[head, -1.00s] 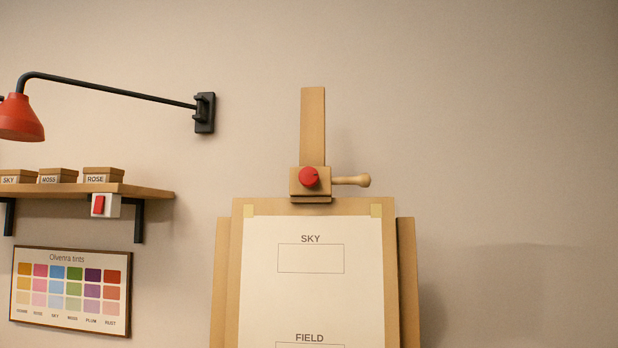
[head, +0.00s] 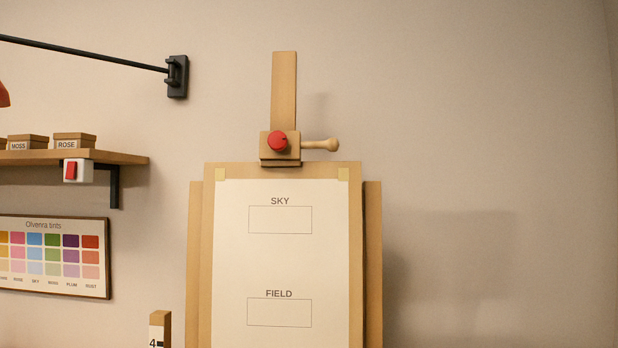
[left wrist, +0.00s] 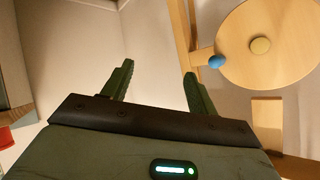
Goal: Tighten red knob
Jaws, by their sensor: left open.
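The red knob (head: 278,141) sits on the wooden clamp block (head: 294,150) on the easel's mast (head: 284,92). A wooden handle (head: 321,145) sticks out to the right of the block. Below it, the easel board (head: 208,250) holds a white sheet (head: 280,265) with boxes marked SKY and FIELD. My left gripper (left wrist: 158,78) shows in the left wrist view with its two green fingers apart and nothing between them. The red knob is not seen in that view, and neither gripper shows in the head view.
At left are a wall shelf (head: 100,156) with boxes, a red switch (head: 71,170), a tint chart (head: 54,257) and a black lamp arm (head: 90,55). The left wrist view shows a round wooden disc (left wrist: 285,45) and a blue ball (left wrist: 216,62). The wall right of the easel is bare.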

